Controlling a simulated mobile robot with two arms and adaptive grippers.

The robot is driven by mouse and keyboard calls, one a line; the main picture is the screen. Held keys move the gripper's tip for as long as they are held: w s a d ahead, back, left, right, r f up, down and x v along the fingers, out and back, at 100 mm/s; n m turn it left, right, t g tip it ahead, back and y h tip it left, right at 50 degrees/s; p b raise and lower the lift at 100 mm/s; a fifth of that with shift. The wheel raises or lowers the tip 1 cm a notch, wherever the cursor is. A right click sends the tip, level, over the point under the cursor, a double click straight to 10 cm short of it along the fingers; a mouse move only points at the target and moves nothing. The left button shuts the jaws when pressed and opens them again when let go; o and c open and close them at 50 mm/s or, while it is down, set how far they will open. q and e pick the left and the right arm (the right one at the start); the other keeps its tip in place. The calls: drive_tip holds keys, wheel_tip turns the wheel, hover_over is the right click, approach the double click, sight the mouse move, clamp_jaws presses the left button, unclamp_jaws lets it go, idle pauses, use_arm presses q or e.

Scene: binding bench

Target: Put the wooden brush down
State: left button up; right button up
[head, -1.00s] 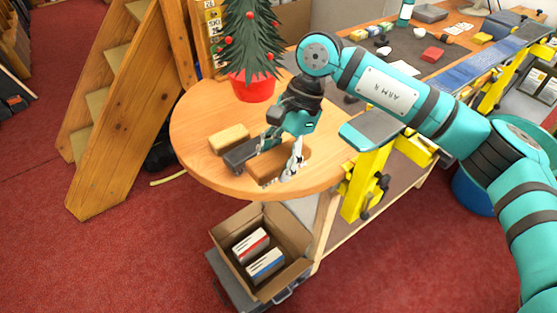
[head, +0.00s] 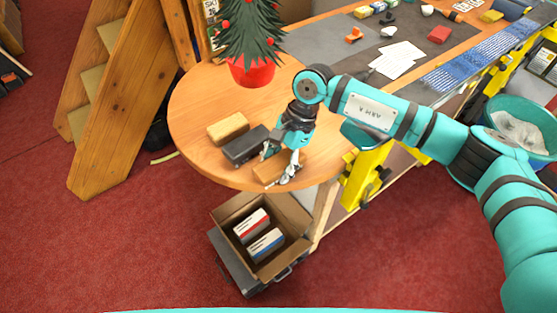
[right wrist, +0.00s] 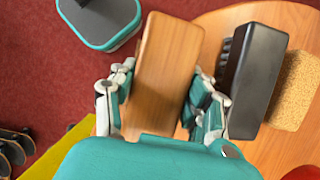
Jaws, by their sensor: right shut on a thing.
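The wooden brush (head: 265,174) is a plain brown block at the front edge of the round wooden table top. It also shows in the right wrist view (right wrist: 165,70), lying between the two fingers. My right gripper (head: 282,166) is shut on its sides, reaching down from above. The brush's underside is hidden, so I cannot tell whether it touches the table. My left gripper is not in view.
A black brush (head: 245,146) with dark bristles and a cork block (head: 228,128) lie just beside it. A red-potted small tree (head: 252,72) stands behind. A cardboard box (head: 232,214) with packets is below the table edge. Table surface (head: 200,95) is clear at left.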

drive_tip(key=shift+f+b, duration=0.25)
drive_tip(key=shift+b, duration=0.2)
drive_tip(key=o, duration=1)
drive_tip(key=shift+s, duration=0.1)
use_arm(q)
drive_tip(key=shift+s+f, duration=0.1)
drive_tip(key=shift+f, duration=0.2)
use_arm(e)
drive_tip(key=shift+r+p, duration=0.3)
drive_tip(key=shift+p, duration=0.1)
drive_tip(key=shift+w+d+r+b, duration=0.1)
drive_tip(key=shift+w+r+b, duration=0.1)
drive_tip(key=shift+w+b, duration=0.1)
drive_tip(key=b+v, duration=0.4)
drive_tip(key=v, duration=0.6)
drive_tip(key=shift+d+r, duration=0.1)
drive_tip(key=shift+r, duration=0.2)
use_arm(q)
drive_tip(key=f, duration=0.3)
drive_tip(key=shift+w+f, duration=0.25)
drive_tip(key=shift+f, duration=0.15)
use_arm(e)
drive_tip(key=shift+d+r, duration=0.1)
drive_tip(key=shift+r, duration=0.3)
